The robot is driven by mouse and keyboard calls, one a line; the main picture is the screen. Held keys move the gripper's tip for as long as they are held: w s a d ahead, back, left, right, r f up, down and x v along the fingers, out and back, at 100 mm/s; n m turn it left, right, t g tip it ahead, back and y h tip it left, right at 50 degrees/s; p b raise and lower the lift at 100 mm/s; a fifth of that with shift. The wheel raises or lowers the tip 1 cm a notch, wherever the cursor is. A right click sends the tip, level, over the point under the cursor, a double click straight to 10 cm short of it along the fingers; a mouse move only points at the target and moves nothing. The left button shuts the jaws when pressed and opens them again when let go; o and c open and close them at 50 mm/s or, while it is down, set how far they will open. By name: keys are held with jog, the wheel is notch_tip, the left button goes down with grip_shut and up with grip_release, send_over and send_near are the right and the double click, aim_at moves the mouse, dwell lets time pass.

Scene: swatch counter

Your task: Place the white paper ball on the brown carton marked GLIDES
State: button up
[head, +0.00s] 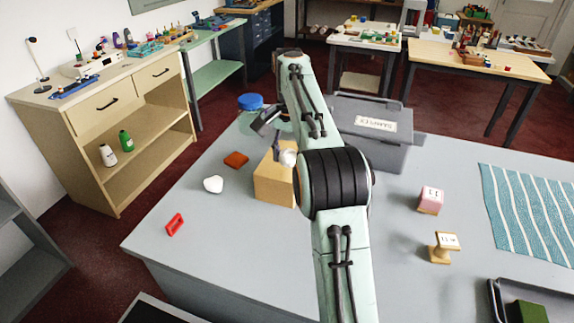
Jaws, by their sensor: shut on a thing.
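The white paper ball (288,158) shows just left of my arm's thick black joint, at the top of the brown carton (273,184). My gripper (283,153) points down over the carton, largely hidden by my own arm, and is shut on the ball. I cannot tell whether the ball touches the carton's top or hangs just above it. The carton stands on the grey table, its right side hidden behind my arm. No GLIDES marking is readable from here.
Left of the carton lie a white lump (213,184), an orange-brown block (236,160) and a red piece (175,224). A blue-lidded jar (250,102) and a grey labelled bin (372,130) stand behind. A pink block (430,200) and a wooden stamp (444,247) are to the right.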

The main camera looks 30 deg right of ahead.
aim_at(288, 167)
jog(key=shift+w+f, duration=0.1)
jog(key=shift+f, duration=1.55)
jog(key=shift+f, duration=0.15)
jog(key=o, duration=0.7)
